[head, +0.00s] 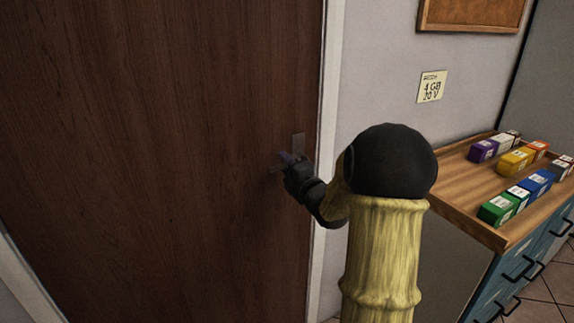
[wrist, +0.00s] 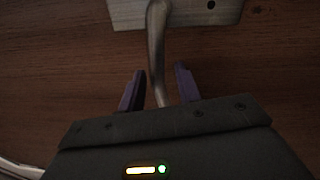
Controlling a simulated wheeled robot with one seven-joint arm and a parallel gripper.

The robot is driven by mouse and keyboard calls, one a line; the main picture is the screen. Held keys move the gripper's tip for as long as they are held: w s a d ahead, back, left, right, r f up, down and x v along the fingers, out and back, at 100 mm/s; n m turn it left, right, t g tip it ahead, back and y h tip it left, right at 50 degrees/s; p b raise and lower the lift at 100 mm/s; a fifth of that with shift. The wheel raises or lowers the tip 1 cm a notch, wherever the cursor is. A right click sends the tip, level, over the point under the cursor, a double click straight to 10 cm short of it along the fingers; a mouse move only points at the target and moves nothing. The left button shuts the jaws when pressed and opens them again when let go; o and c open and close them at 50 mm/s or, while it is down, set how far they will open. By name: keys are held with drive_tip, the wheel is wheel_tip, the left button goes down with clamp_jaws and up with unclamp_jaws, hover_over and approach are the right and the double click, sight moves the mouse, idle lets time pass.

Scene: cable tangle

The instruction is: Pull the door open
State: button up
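The dark brown wooden door (head: 160,150) fills the left of the head view and looks closed in its white frame (head: 328,110). Its metal lever handle (wrist: 157,45) shows in the wrist view, coming down from a metal plate (wrist: 200,12). My gripper (head: 282,163) is at the handle, near the door's right edge. In the wrist view its two purple fingers (wrist: 158,88) stand apart on either side of the lever, with visible gaps. The lever's lower end is hidden by the gripper body.
To the right, a wooden-topped cabinet (head: 455,195) with blue drawers holds several coloured blocks, including a green block (head: 496,209). A small note (head: 431,87) and a cork board (head: 470,12) are on the wall. Tiled floor shows at the lower right.

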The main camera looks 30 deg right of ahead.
drive_tip(key=shift+a, duration=0.1)
drive_tip(key=shift+s+r, duration=0.1)
clamp_jaws()
drive_tip(key=shift+f+n+b, duration=0.3)
drive_tip(key=shift+b, duration=0.5)
drive_tip(key=shift+f+b, duration=0.15)
drive_tip(key=shift+b, duration=0.3)
drive_tip(key=f+n+b, duration=0.1)
drive_tip(key=n+b, duration=0.1)
drive_tip(key=b, duration=0.2)
drive_tip(key=d+f+n+b, duration=0.1)
drive_tip(key=n+b, duration=0.2)
drive_tip(key=b, duration=0.2)
drive_tip(key=f+n+b, duration=0.1)
drive_tip(key=n+b, duration=0.1)
drive_tip(key=b, duration=0.3)
drive_tip(key=shift+d+f+y, duration=0.15)
drive_tip(key=shift+d+y, duration=0.1)
drive_tip(key=shift+y, duration=0.05)
drive_tip(key=shift+n, duration=0.3)
